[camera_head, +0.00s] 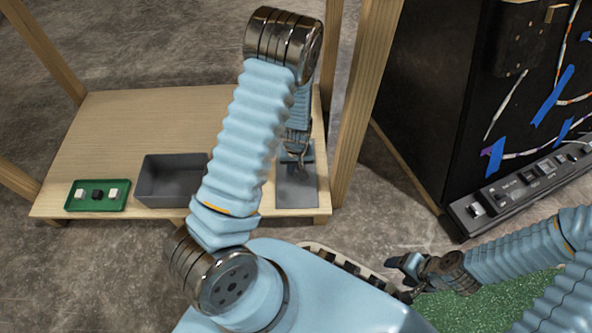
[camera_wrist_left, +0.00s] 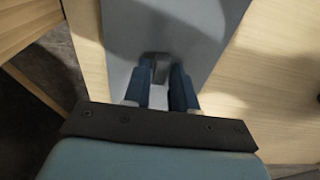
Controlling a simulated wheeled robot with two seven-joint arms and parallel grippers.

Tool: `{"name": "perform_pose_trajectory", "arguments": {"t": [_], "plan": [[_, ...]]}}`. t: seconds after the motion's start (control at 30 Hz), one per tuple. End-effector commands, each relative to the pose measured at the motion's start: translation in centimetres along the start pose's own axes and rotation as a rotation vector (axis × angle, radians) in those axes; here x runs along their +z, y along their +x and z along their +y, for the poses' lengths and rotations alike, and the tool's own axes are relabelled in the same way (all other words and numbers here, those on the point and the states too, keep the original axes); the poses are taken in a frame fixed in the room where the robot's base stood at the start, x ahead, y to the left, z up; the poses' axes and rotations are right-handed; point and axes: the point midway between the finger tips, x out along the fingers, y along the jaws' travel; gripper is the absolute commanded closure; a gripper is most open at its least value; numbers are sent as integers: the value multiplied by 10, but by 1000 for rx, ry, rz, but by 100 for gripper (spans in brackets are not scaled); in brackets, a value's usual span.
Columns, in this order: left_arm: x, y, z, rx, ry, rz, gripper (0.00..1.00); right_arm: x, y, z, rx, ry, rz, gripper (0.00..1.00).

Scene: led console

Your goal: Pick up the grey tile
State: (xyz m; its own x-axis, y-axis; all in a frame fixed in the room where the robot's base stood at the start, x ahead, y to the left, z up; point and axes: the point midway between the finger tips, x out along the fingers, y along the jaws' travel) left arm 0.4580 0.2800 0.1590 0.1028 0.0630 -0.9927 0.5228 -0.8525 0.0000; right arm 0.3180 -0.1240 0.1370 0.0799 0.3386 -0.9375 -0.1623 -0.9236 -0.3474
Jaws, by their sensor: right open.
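A flat grey panel (camera_head: 297,190) lies at the right end of the wooden table and fills the upper middle of the left wrist view (camera_wrist_left: 200,30). My left gripper (camera_head: 296,155) is over this panel, pointing down. In the left wrist view its two blue fingers (camera_wrist_left: 162,88) stand a little apart. A small grey piece, which may be the grey tile (camera_wrist_left: 160,68), shows at the fingertips. I cannot tell whether the fingers press on it. My right gripper (camera_head: 408,268) is open and empty, low at the right, away from the table.
A green tray (camera_head: 97,208) with white and black pieces stands at the table's front left. A dark grey bin (camera_head: 172,200) stands beside it. Wooden posts (camera_head: 366,95) frame the table. A black cabinet with a console strip (camera_head: 530,185) stands at the right. The table's back left is clear.

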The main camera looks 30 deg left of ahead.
Motion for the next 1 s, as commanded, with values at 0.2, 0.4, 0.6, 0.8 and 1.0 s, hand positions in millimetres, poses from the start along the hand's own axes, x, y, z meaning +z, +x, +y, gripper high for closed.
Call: {"name": "perform_pose_trajectory", "arguments": {"t": [0.2,0.4,0.6,0.8,1.0], "plan": [[0,0,0,0,0,0,100,0,0,0,0,0,0,34],[0,0,0,0,0,0,100,0,0,0,0,0,0,34],[-1,-1,0,0,0,1,100,0,-1,0,0,0,0,34],[-4,-8,-1,0,0,1,100,0,-6,-2,0,0,-1,34],[-10,-22,-4,0,0,0,100,0,-17,-7,0,-1,-4,34]]}}
